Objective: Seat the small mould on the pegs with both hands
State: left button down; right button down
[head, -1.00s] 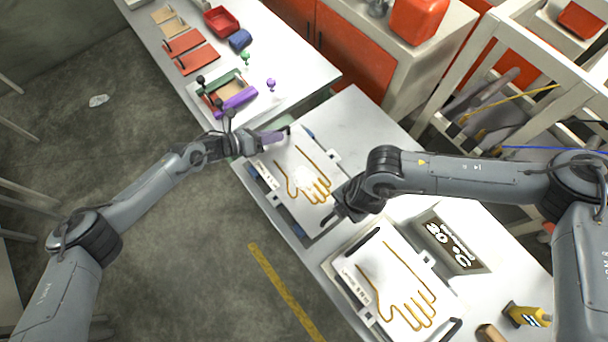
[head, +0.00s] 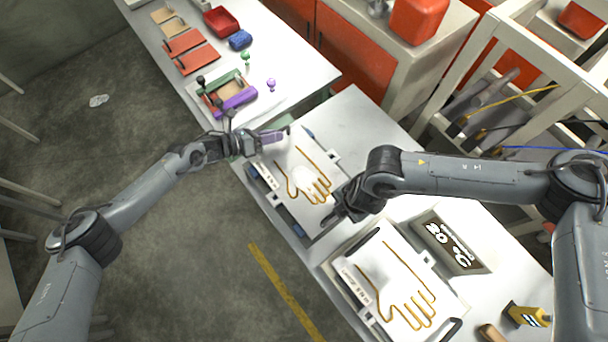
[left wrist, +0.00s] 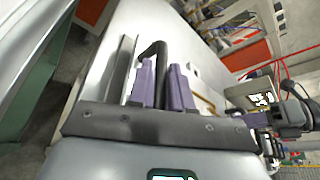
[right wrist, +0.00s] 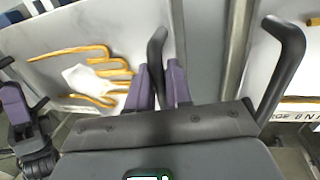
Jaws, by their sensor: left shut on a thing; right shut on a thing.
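The small mould (head: 284,160) is a pale plate with a gold hand outline, lying on the near part of the bench in the head view. A white patch covers the middle of its palm. My left gripper (head: 284,134) is shut on the black handle (left wrist: 152,58) at its far end. My right gripper (head: 330,214) is shut on the handle (right wrist: 157,45) at its other end. The right wrist view shows the gold fingers (right wrist: 95,72) beside that gripper. The pegs cannot be made out, so I cannot tell how the plate sits on them.
A larger mould (head: 376,262) with its own gold hand and black handles lies close by at the lower right.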

dwell(0.5)
pick_arm(q)
jog(key=shift+r, duration=0.2)
pick_arm(e)
jog(key=shift+r, duration=0.1)
pick_arm(q)
jog(key=shift+r, duration=0.1)
pick_arm(e)
jog(key=shift+r, duration=0.15)
